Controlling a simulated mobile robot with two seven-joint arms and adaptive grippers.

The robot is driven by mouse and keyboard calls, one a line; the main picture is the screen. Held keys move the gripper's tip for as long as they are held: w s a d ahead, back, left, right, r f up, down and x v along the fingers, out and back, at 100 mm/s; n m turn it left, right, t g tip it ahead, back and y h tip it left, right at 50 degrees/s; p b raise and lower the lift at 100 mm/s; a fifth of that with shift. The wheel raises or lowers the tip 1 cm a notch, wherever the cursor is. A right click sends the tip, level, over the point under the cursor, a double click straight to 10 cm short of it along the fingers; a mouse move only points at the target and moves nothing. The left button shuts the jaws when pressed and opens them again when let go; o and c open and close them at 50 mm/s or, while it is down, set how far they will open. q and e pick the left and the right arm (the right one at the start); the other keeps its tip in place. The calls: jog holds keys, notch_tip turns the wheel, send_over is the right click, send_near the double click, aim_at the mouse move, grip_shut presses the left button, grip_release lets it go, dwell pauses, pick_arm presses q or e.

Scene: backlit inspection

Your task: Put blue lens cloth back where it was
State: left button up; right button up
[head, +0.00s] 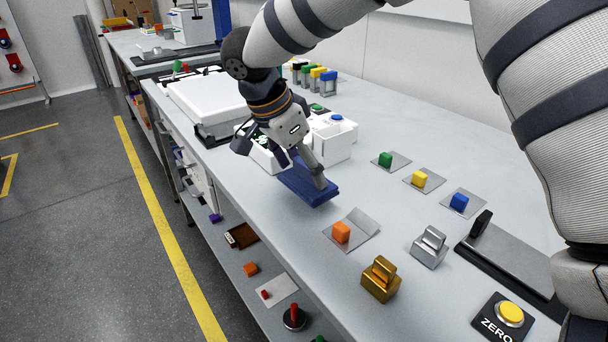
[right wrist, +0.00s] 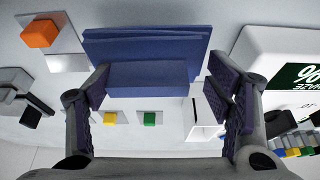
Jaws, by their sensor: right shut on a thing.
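The blue lens cloth (head: 322,195) is a flat dark-blue folded pad with a raised block on it. It is at the worktable's top, in front of the white boxes. My right gripper (head: 300,177) points down over it and is shut on it. In the right wrist view the raised part of the cloth (right wrist: 146,82) lies between the fingers of the right gripper (right wrist: 157,88), with the wider flat part (right wrist: 150,46) beyond. I cannot tell whether its underside touches the table. My left gripper is not in view.
An orange block (head: 341,232) on a grey plate lies just in front of the cloth. Green (head: 385,159), yellow (head: 419,178) and blue (head: 459,201) blocks stand to the right. Gold (head: 381,280) and silver (head: 429,248) weights stand nearer. A white box (head: 336,140) stands behind the gripper.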

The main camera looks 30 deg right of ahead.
jog(key=shift+w+f, duration=0.1)
jog(key=shift+f, duration=1.2)
jog(key=shift+f, duration=0.15)
jog(key=o, duration=1)
jog(key=v, duration=1.2)
jog(key=shift+a, duration=0.1)
